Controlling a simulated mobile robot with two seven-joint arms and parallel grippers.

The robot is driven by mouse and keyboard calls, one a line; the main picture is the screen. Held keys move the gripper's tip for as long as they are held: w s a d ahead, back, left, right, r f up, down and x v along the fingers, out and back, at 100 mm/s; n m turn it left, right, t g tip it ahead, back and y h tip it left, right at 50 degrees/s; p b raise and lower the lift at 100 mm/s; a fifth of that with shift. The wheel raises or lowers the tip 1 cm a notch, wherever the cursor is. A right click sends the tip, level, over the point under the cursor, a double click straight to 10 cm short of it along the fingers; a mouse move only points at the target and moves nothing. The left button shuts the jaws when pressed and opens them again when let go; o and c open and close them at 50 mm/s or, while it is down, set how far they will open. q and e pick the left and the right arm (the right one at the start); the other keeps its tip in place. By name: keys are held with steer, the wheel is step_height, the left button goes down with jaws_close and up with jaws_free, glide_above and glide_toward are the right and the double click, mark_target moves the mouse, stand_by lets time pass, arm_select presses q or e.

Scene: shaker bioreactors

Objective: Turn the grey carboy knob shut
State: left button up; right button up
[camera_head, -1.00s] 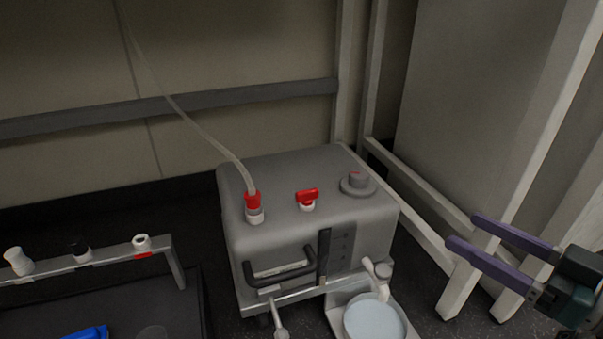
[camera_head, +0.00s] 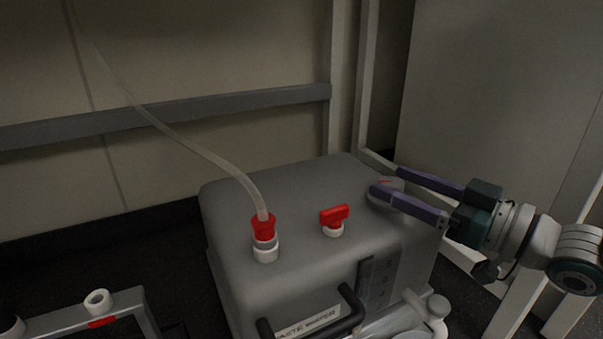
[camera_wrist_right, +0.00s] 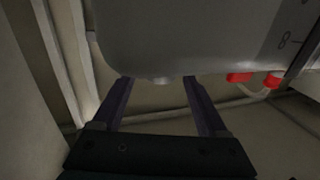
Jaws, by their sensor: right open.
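The grey carboy (camera_head: 300,195) has a "waste water" label and stands on the floor. Its grey knob (camera_head: 386,183) is at the back right of the top, largely hidden by my right gripper (camera_head: 386,180). That gripper reaches in from the right, open, with one purple finger on the near side of the knob and one on the far side. Contact cannot be told. In the right wrist view the carboy (camera_wrist_right: 190,35) appears inverted, and the open fingers (camera_wrist_right: 158,82) point at its edge. My left gripper is not in view.
A red valve handle (camera_head: 334,215) stands on the carboy's top, left of the knob. A clear hose (camera_head: 200,150) rises from a red-collared fitting (camera_head: 264,238). A pale frame post (camera_head: 345,80) and panel stand behind. A rack with a white fitting (camera_head: 98,302) is at lower left.

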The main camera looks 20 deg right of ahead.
steer(key=shift+w+a+f, duration=0.1)
steer(key=shift+w+a, duration=0.05)
steer(key=shift+w, duration=0.25)
steer(key=shift+s+d, duration=0.2)
steer(key=shift+s, duration=0.3)
steer(key=shift+w+a, duration=0.15)
steer(key=shift+w, duration=0.2)
steer(key=c, duration=0.5)
jaws_close()
